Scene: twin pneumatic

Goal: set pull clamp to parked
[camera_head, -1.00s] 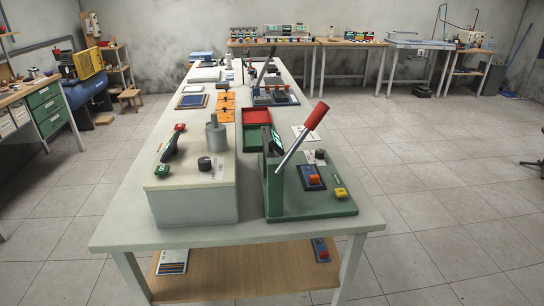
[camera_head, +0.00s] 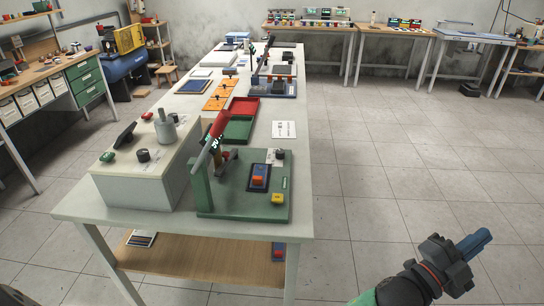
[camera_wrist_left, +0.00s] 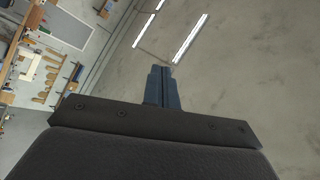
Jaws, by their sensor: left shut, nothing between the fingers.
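A green fixture (camera_head: 235,195) stands at the front of the long white table. A lever with a red grip (camera_head: 221,124) rises from it, leaning up and to the right. I cannot read its label, so I cannot confirm that it is the pull clamp. On its base are a black knob (camera_head: 280,154), an orange switch (camera_head: 259,180) and a yellow button (camera_head: 278,198).
A cream control box (camera_head: 140,185) with a black lever and grey cylinder stands left of the fixture. Red and green trays (camera_head: 236,130) and a paper card (camera_head: 284,129) lie behind. A second lever device (camera_head: 273,80) is farther back. Floor right of the table is clear.

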